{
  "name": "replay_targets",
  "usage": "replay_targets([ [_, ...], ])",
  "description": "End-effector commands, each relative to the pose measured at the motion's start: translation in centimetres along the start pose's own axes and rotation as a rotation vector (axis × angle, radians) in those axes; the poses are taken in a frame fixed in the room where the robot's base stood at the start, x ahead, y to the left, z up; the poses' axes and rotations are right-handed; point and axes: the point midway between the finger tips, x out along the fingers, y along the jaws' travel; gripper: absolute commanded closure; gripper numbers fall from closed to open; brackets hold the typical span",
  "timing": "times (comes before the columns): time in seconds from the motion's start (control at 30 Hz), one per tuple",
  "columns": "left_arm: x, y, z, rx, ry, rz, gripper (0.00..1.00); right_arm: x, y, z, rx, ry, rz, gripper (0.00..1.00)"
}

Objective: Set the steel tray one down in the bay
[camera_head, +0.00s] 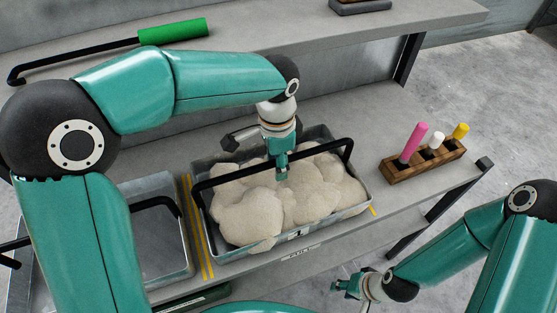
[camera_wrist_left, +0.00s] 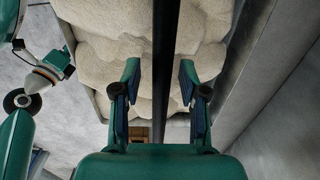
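The steel tray one (camera_head: 358,205), heaped with pale fluffy fibre (camera_head: 250,217), sits on the grey bench between yellow floor-style lines that mark the bay (camera_head: 196,225). A "1" label shows on its front wall. Its black handle (camera_head: 235,178) arches across the top. My left gripper (camera_head: 281,172) is over the middle of the tray at the handle. In the left wrist view, its two fingers (camera_wrist_left: 159,75) stand apart on either side of the black bar, with gaps to it. My right gripper (camera_head: 345,288) hangs low in front of the bench, away from the tray; its fingers are too small to judge.
A second, empty-looking steel tray (camera_head: 160,235) with a black handle stands left of the yellow lines. A wooden block (camera_head: 425,163) with pink, white and yellow pegs stands to the right. A green-handled tool (camera_head: 172,32) lies on the rear shelf. Bare bench shows behind tray one.

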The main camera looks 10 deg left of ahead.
Motion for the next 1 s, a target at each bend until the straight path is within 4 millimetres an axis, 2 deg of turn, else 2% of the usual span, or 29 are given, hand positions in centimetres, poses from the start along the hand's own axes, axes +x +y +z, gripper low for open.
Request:
replay_targets([
  [0.27, 0.1, 0.1, 0.0, 0.001, -0.002, 0.002, 0.54, 0.0, 0.0, 0.0, 0.000, 0.000, 0.000, 0.63],
  [0.43, -1.0, 0.0, -0.1, 0.000, 0.001, 0.000, 0.54, 0.0, 0.0, 0.0, 0.000, 0.000, 0.000, 0.63],
  [0.57, -3.1, -0.1, -0.1, 0.000, 0.004, -0.003, 0.54, 0.0, 0.0, 0.0, 0.000, 0.000, 0.000, 0.63],
  [0.8, -7.9, -0.1, -0.2, 0.000, 0.004, -0.002, 0.54, 0.0, 0.0, 0.0, 0.000, 0.000, 0.000, 0.63],
  [1.0, -10.9, -0.2, -0.2, 0.000, 0.002, -0.001, 0.54, 0.0, 0.0, 0.0, 0.000, 0.000, 0.000, 0.63],
])
